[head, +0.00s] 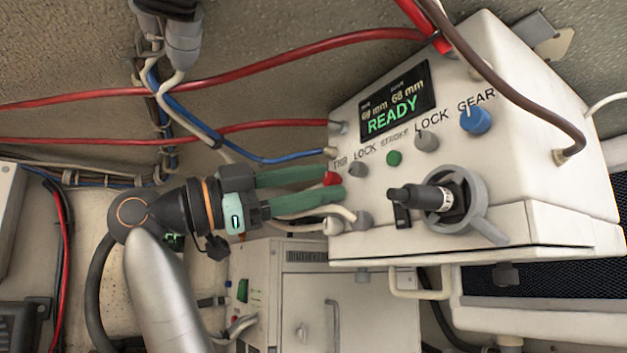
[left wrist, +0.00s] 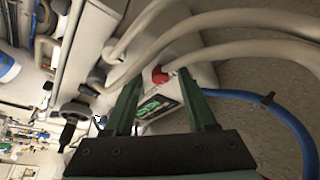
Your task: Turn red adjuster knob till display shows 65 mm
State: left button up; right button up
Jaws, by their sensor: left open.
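The red adjuster knob (head: 331,178) sits at the left edge of the white control box's front face, beside the THR label. My left gripper (head: 335,185) reaches in from the left with its green fingers apart, one above and one below the knob in the head view. A red knob also shows beyond the fingers in the left wrist view (left wrist: 159,75). Whether a finger touches the knob cannot be told. The display (head: 396,97) shows two mm readings, about 67 mm on the left and 68 mm on the right, above green READY. My right gripper is not seen.
A grey knob (head: 358,170), a green button (head: 394,158), another grey knob (head: 426,141) and a blue knob (head: 476,119) line the panel. A dark lever (head: 428,197) sticks out below them. Red hoses and a blue cable (head: 270,158) run close above my left gripper.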

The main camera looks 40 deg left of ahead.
pick_arm(q)
grip_shut()
jog(key=shift+f, duration=0.1)
dwell(0.5)
jog(key=shift+f+n+t+y+b, duration=0.15)
jog(key=shift+n+t+y+b, duration=0.3)
jog(key=shift+n+b, duration=0.75)
jog(key=n+t, duration=0.1)
jog(key=n, duration=0.1)
jog(key=n+y+b, duration=0.1)
jog(key=shift+s+d+n+t, duration=0.1)
jog(key=shift+d+n+t, duration=0.05)
jog(key=shift+n+t, duration=0.25)
jog(key=n+y+b, duration=0.1)
jog(key=n, duration=0.1)
jog(key=n+t+y+b, duration=0.1)
jog(key=n, duration=0.2)
jog(key=shift+s+d+t, duration=0.1)
jog(key=shift+d+t, duration=0.1)
jog(key=shift+t, duration=0.05)
jog(key=shift+d+n+t+y+b, duration=0.1)
jog(key=shift+n+t+y+b, duration=0.2)
jog(key=shift+n+y, duration=0.8)
jog(key=shift+n+t+y+b, duration=0.1)
jog(key=shift+n+y+b, duration=0.25)
jog(key=shift+n, duration=1.35)
grip_release()
